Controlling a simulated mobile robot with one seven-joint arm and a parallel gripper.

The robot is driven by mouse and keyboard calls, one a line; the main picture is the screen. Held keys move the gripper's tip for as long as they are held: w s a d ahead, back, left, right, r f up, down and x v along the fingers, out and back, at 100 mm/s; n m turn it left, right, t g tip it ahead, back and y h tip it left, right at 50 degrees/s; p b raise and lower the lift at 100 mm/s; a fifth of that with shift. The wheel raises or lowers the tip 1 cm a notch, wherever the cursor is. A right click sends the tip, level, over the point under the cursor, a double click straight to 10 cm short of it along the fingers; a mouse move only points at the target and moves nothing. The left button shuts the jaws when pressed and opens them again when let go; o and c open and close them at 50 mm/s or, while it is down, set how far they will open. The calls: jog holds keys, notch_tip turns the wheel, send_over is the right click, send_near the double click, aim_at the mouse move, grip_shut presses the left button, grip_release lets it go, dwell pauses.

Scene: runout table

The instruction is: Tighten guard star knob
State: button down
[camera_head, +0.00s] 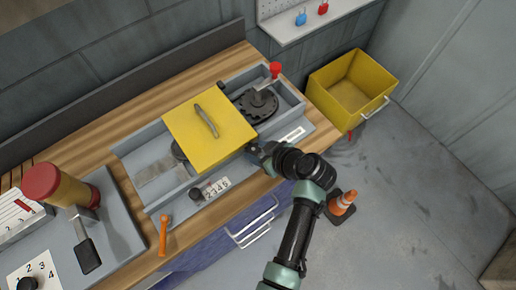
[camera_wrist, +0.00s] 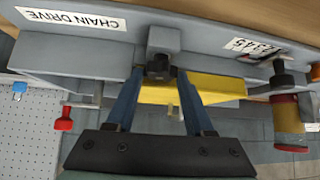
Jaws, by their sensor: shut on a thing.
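The yellow guard (camera_head: 190,128) with a grey handle lies over the middle of the grey chain drive housing (camera_head: 135,147). The dark star knob (camera_wrist: 158,66) sits on a grey bracket (camera_wrist: 164,40) at the housing's front side in the wrist view. My gripper (camera_wrist: 160,76) is shut on the knob, one blue finger on each side of it. In the head view my gripper (camera_head: 257,151) reaches the guard's front right corner, and it hides most of the knob there. The guard also shows behind the fingers in the wrist view (camera_wrist: 215,88).
A chain sprocket (camera_head: 258,103) and a red knob (camera_head: 275,69) are at the housing's right end.

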jog(key=shift+s+m+t+h+p, duration=0.25)
jog(key=shift+m+t+h+p, duration=0.15)
jog(key=shift+m+h+p, duration=0.45)
jog(key=shift+a+m+t+h+p, duration=0.25)
jog(key=shift+m+t+h+p, duration=0.45)
jog(key=shift+m, duration=0.85)
jog(key=shift+c, duration=1.4)
grip_release()
jog(key=b+v, duration=0.1)
jog(key=v, duration=1.2)
jog(key=shift+b, duration=0.4)
jog(key=shift+w, duration=0.15)
